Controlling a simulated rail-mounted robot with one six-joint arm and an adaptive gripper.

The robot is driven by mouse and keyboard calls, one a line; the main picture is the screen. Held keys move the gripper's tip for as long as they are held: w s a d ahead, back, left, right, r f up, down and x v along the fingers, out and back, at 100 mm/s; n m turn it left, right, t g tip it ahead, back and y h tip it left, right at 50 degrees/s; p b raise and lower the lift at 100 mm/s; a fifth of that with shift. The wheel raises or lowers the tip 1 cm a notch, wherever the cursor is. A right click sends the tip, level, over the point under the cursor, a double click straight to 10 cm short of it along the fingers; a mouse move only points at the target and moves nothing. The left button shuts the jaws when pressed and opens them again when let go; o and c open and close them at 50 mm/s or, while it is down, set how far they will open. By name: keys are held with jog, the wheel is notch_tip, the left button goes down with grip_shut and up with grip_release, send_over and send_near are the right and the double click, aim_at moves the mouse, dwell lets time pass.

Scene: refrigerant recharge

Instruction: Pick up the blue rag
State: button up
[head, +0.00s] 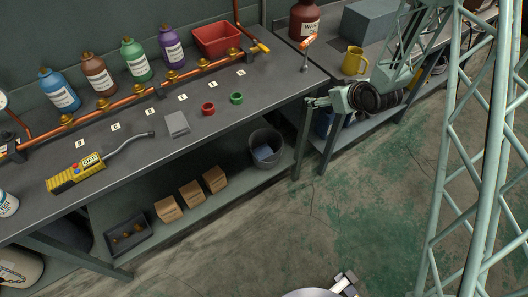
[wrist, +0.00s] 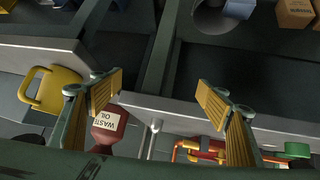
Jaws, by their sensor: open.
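The blue rag (head: 264,153) lies in a dark grey bucket (head: 265,138) on the lower shelf, under the right end of the left bench. In the wrist view the rag (wrist: 239,8) shows at the top edge, partly cut off, at the mouth of the bucket (wrist: 212,18). My gripper (head: 312,102) is beside the right end of the bench, up and to the right of the bucket and apart from it. In the wrist view the fingers of my gripper (wrist: 160,84) are wide apart with nothing held between them.
The bench top (head: 284,90) overhangs the bucket. Several cardboard boxes (head: 192,192) stand left of it on the shelf. A yellow mug (head: 354,61) and a waste oil bottle (head: 304,20) stand on the right bench. The floor (head: 330,210) in front is clear.

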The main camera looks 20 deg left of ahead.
jog(key=s+a+f+y, duration=0.2)
jog(key=a+f+y, duration=0.1)
jog(key=a+f, duration=0.6)
jog(key=n+t+y+b, duration=0.1)
jog(key=t+y, duration=0.1)
jog(key=y, duration=0.1)
send_near(265, 152)
jog(key=d, duration=0.2)
jog(key=shift+s+a+f+t+y, duration=0.1)
jog(key=shift+s+f+t+y, duration=0.05)
jog(key=shift+s, duration=0.2)
jog(key=shift+s+a+f+t+y, duration=0.1)
jog(key=shift+s+t+y, duration=0.05)
jog(key=shift+s, duration=0.2)
jog(key=shift+b+x, duration=1.05)
jog(key=shift+x, duration=3.2)
